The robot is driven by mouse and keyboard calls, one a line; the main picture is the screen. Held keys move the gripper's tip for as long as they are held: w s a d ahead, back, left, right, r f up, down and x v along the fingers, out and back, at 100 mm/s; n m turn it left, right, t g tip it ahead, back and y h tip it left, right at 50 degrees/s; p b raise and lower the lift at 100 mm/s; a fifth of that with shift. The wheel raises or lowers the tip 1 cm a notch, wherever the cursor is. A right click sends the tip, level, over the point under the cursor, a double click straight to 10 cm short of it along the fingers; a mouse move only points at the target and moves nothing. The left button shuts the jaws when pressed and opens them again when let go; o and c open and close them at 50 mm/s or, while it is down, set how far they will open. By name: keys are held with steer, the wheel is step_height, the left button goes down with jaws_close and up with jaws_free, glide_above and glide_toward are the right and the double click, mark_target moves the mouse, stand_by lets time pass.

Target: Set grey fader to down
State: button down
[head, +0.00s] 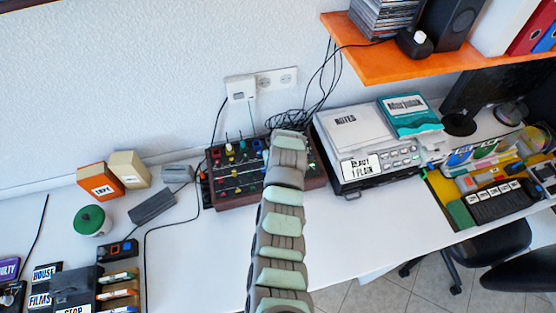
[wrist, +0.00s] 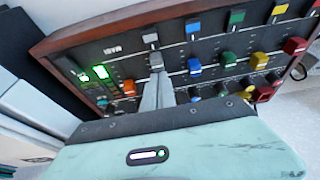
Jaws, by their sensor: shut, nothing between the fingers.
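The mixer (wrist: 120,62) with a dark panel and wooden rim fills the upper wrist view, its lettering upside down. A grey cap (wrist: 156,60), in line with the blue, green, yellow and red caps, sits at the tip of my gripper (wrist: 156,77). My gripper's fingers are together and empty; I cannot tell whether they touch the cap. A second, lighter grey cap (wrist: 150,38) sits just above it in that view. In the head view my arm covers the right part of the mixer (head: 235,170), hiding the grey caps and fingertips.
A grey device with a NOTES label (head: 350,128) stands right of the mixer. Cables (head: 290,121) lie behind it. A dark grey block (head: 153,205) and a green-lidded jar (head: 91,219) stand left. An orange shelf (head: 385,66) hangs at upper right.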

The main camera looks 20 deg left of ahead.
steer(key=p+v, duration=0.6)
steer(key=v, duration=0.4)
steer(key=shift+f, duration=0.1)
